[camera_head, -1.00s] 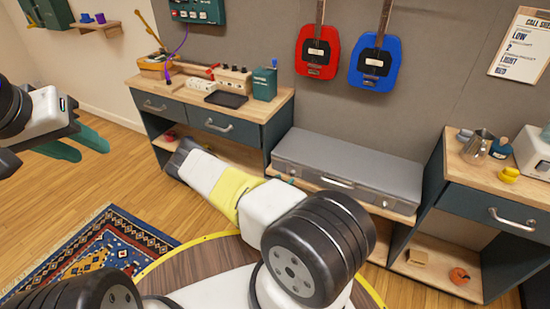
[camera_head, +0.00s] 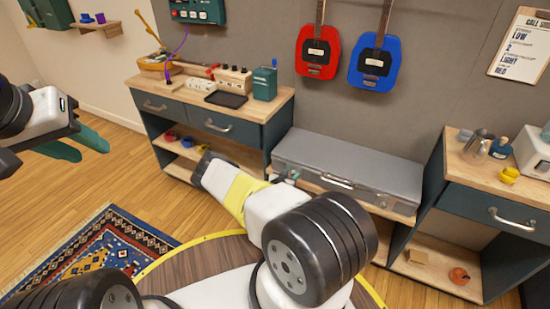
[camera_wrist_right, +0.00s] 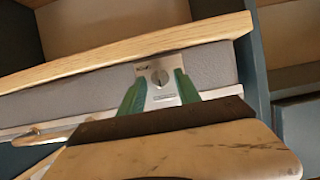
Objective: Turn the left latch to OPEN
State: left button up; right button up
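A grey case (camera_head: 360,160) lies closed on a low wooden bench, with a handle in the middle of its front. Its left latch (camera_wrist_right: 160,79) shows in the right wrist view as a metal plate with a round, slotted knob. That view is upside down. My right gripper (camera_wrist_right: 160,84) is open, with green fingers on either side of the knob. I cannot tell whether they touch it. In the head view my right arm hides most of that gripper. The right latch (camera_head: 383,202) is on the case front. My left gripper (camera_head: 92,148) is open and empty at far left.
A drawer bench (camera_head: 185,124) with a black tray (camera_head: 226,100) and boxes stands left of the case. Another drawer unit (camera_head: 480,190) stands right. Red (camera_head: 318,52) and blue (camera_head: 374,62) guitars hang behind. A patterned rug (camera_head: 95,250) lies front left.

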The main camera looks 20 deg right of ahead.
grip_shut()
jog(key=shift+m, duration=0.3)
jog(key=m, duration=0.1)
jog(key=m+t+y, duration=0.1)
jog(key=m+t, duration=0.1)
jog(key=shift+s+d+f+m+y, duration=0.1)
jog(key=shift+s+d+m+y, duration=0.15)
jog(key=shift+d+m+y, duration=0.05)
jog(key=m+t, duration=0.1)
jog(key=m, duration=0.1)
jog(key=m+t, duration=0.2)
jog(key=shift+s+d+f+m+y, duration=0.1)
jog(key=shift+s+f+m+y, duration=0.1)
jog(key=shift+m+y, duration=0.2)
jog(key=m+t, duration=0.2)
jog(key=m, duration=0.2)
jog(key=shift+w+f, duration=0.1)
jog(key=shift+f, duration=0.1)
jog(key=shift+m, duration=0.4)
